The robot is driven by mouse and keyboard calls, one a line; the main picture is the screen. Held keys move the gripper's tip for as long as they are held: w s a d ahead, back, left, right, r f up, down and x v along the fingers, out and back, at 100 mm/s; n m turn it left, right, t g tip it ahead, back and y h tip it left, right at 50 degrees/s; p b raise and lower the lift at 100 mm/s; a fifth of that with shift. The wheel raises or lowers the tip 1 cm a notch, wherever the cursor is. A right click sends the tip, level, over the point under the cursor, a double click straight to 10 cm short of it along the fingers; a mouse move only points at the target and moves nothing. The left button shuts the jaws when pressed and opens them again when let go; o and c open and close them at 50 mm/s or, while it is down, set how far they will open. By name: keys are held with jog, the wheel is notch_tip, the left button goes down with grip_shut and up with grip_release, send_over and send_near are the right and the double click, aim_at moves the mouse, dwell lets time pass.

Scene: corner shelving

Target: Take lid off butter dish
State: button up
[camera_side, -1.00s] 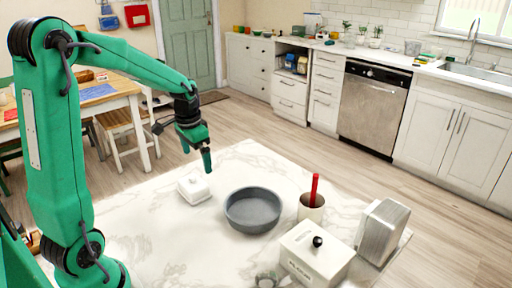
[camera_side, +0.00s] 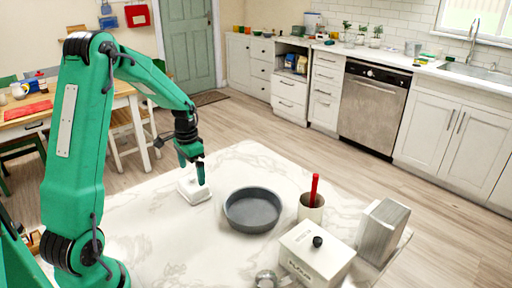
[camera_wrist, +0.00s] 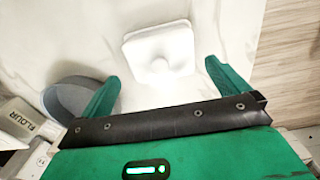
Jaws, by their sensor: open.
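The white butter dish with its lid on (camera_side: 196,190) stands on the marble table, left of the grey pan. My gripper (camera_side: 192,172) is just above the dish in the side view, its green fingers pointing down and partly hiding the lid. In the wrist view the dish lid (camera_wrist: 160,50) shows its round knob, roughly centred and a little beyond the open fingertips of my gripper (camera_wrist: 160,72). The fingers are spread wide with nothing between them, and they do not appear to touch the lid.
A round grey pan (camera_side: 252,210) stands just right of the dish. Further right are a crock with a red handle (camera_side: 311,208), a white lidded flour box (camera_side: 315,262) and a silver box (camera_side: 382,232). The marble in front of the dish is clear (camera_side: 160,235).

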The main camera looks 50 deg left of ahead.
aim_at(192, 176)
jog(key=shift+f, duration=0.25)
jog(key=shift+f, duration=2.55)
jog(key=c, duration=0.7)
jog(key=shift+r, duration=0.2)
